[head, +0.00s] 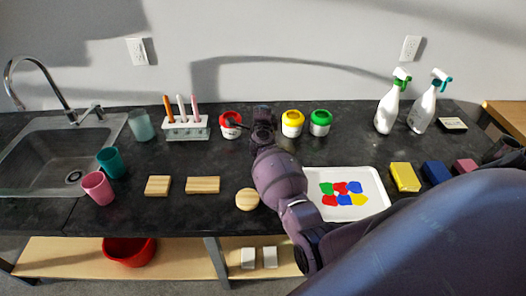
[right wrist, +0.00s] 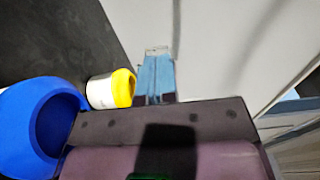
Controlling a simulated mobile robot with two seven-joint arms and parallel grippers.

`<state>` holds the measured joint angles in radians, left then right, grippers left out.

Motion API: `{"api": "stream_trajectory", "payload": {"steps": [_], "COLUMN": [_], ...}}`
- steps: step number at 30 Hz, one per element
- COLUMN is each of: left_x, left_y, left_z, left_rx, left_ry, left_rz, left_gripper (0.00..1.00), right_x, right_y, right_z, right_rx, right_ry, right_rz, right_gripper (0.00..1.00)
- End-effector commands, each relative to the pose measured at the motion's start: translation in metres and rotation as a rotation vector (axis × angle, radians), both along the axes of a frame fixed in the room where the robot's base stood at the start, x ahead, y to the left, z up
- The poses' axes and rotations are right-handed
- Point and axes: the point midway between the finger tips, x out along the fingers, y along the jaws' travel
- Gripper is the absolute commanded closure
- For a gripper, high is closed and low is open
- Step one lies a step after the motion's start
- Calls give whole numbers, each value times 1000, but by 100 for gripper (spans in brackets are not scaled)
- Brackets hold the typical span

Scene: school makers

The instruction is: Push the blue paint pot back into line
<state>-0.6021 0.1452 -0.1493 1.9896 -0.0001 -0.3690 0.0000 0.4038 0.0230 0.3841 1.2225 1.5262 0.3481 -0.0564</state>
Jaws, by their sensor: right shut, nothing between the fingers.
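The blue paint pot (right wrist: 40,125) shows large at the left of the right wrist view, close beside my right gripper (right wrist: 156,72); I cannot tell if they touch. In the head view the pot is hidden behind my right arm. My right gripper (head: 263,112) is shut and empty, over the back of the counter between the red pot (head: 230,124) and the yellow pot (head: 292,123). The yellow pot also shows beyond the blue one in the right wrist view (right wrist: 107,90). The green pot (head: 320,122) stands right of the yellow one. My left gripper is out of view.
A rack of pens (head: 187,131) stands left of the red pot. Two spray bottles (head: 388,109) stand at the back right. A paint tray (head: 372,205) and a round wooden piece (head: 247,199) lie near my right arm. The wall (head: 250,50) rises close behind the pots.

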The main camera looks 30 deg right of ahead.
Motion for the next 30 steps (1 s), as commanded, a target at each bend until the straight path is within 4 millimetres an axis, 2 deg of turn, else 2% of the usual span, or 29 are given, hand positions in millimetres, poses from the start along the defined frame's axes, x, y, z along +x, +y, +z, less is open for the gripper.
{"api": "stream_trajectory", "payload": {"steps": [9, 19, 30], "left_x": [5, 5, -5], "left_y": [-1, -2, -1], "left_z": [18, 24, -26], "left_rx": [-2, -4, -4], "left_ry": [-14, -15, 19], "left_rz": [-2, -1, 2], "left_gripper": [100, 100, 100], "right_x": [-48, -96, -93], "right_y": [32, 65, 63], "right_z": [1, 0, -69], "right_rx": [1, 0, -3], "right_ry": [1, 2, 6], "right_rz": [-1, -2, 1], "right_gripper": [100, 100, 100]}}
